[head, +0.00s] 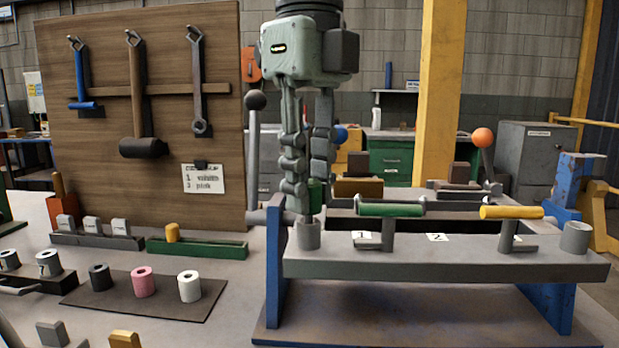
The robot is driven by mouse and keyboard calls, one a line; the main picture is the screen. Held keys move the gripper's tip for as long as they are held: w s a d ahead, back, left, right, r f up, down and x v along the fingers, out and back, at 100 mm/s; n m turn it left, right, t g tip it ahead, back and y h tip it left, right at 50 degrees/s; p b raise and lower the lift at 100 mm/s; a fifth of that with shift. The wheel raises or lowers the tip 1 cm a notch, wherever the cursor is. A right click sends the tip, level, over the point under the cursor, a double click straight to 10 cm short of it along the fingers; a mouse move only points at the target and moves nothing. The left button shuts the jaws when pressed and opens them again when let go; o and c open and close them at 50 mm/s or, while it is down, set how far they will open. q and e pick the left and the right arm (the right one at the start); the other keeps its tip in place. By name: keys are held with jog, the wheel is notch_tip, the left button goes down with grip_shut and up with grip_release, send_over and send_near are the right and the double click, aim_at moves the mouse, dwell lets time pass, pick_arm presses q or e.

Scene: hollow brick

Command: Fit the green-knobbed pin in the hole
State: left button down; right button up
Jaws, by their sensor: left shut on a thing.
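My left gripper (309,205) reaches down from the top of the head view and is shut on the green-knobbed pin. The dark green knob (315,196) shows between its fingers, partly covered by them. A grey round socket (308,236) stands upright on the left end of the grey bench fixture (450,268), directly below the fingertips. I cannot tell whether the pin's lower end is inside the socket or just above it. A second grey socket (576,238) stands at the fixture's right end. My right gripper is not in view.
Beside the gripper on the fixture are a green-handled clamp (390,210) and a yellow-handled one (512,213). A wooden tool board (105,180) stands at left. A green tray (200,249) holds a yellow cylinder.

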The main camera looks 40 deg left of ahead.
pick_arm(q)
jog(key=shift+f+b, duration=0.35)
jog(key=shift+f, duration=0.15)
jog(key=c, duration=1.2)
grip_release()
jog(key=shift+r, duration=0.1)
notch_tip(320, 180, up, 12)
jog(key=shift+f, duration=0.1)
